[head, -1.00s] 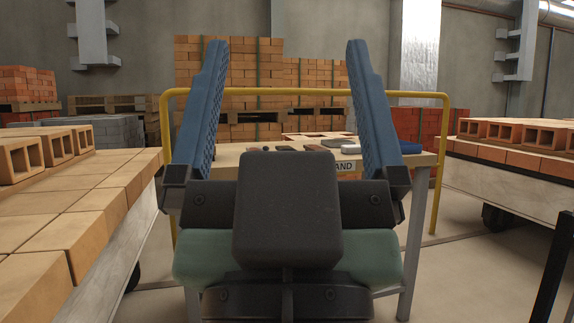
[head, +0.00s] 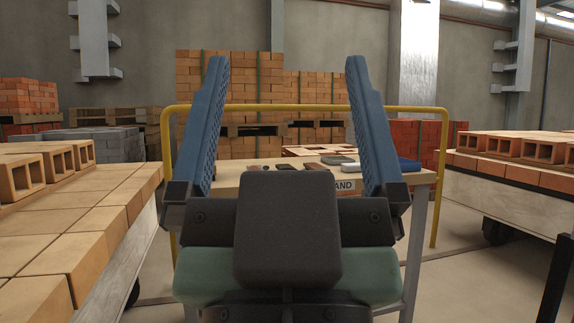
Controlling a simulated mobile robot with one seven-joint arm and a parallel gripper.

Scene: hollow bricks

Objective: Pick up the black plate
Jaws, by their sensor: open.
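My gripper (head: 287,62) is open and empty, its two blue ribbed fingers spread and pointing up and away in the head view. Beyond it stands a light-topped table (head: 228,180) with several small flat things on it. My gripper's dark body hides part of the table's front.
A blue thing (head: 408,165) lies at the table's right end. A yellow rail (head: 300,107) runs behind the table. Brick-laden carts stand at left (head: 105,210) and right (head: 500,200). Bare floor shows between the table and right cart.

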